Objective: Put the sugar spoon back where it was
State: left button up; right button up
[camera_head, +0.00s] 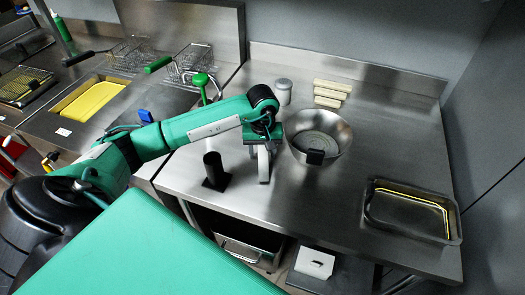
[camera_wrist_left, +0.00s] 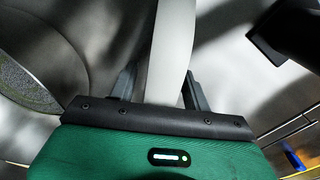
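My left gripper (camera_head: 264,150) is over the steel table, between the black holder and the metal bowl. In the left wrist view, a long pale strip (camera_wrist_left: 170,50) runs between the gripper's fingers (camera_wrist_left: 160,90), which close on it from both sides. It looks like the sugar spoon; its far end is out of that view. In the head view, a pale upright piece (camera_head: 264,166) shows just below the gripper. The black holder (camera_head: 214,170) stands left of the gripper, and it also shows in the left wrist view (camera_wrist_left: 285,35). My right gripper is in neither view.
A grey canister (camera_head: 283,92) and pale blocks (camera_head: 331,92) stand behind. A steel tray (camera_head: 385,222) lies at right. Fryers are at left. The table's front middle is clear.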

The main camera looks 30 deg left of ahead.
pick_arm(q)
jog(key=shift+r, duration=0.15)
jog(key=shift+r+p, duration=0.15)
jog(key=shift+p, duration=0.15)
notch_tip(320, 180, up, 11)
jog(key=b, duration=0.3)
jog(key=shift+r+b, duration=0.3)
jog(key=shift+r, duration=0.1)
